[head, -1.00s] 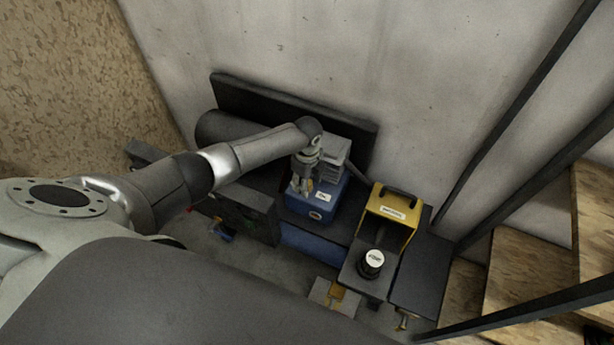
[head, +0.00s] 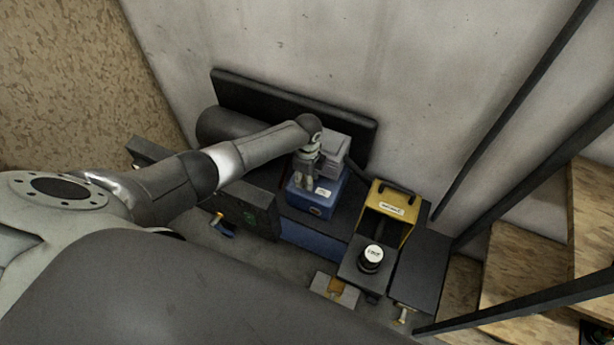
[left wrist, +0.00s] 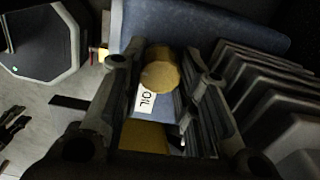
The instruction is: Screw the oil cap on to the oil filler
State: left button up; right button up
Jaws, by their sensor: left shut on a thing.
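My left gripper (head: 306,184) reaches down at the blue housing (head: 326,202), beside its small white label (head: 322,192). In the left wrist view my left gripper (left wrist: 166,62) is shut on a round, dull yellow cap (left wrist: 160,72), which sits between its fingers. A white label reading OIL (left wrist: 146,101) is on the blue surface just below the cap. A second yellow part (left wrist: 145,135) shows lower between the fingers. The oil filler is hidden, so I cannot tell whether the cap touches it. My right gripper is not in view.
A grey finned block (head: 328,147) stands close beside the gripper; its fins (left wrist: 255,85) fill the wrist view's right. A yellow box (head: 385,208) with a black handle and a black white-topped cap (head: 371,257) are to the right. The concrete wall (head: 400,80) rises behind.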

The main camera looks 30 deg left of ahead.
pick_arm(q)
jog(key=m+b, duration=0.1)
jog(key=m, duration=0.3)
grip_shut()
jog(key=m+b, duration=0.2)
jog(key=m, duration=0.4)
jog(key=shift+f, duration=0.1)
jog(key=m+b, duration=0.2)
jog(key=m, duration=0.4)
jog(key=shift+b, duration=0.35)
jog(key=m+b, duration=0.1)
jog(key=m, duration=0.2)
jog(key=o, duration=1.1)
grip_release()
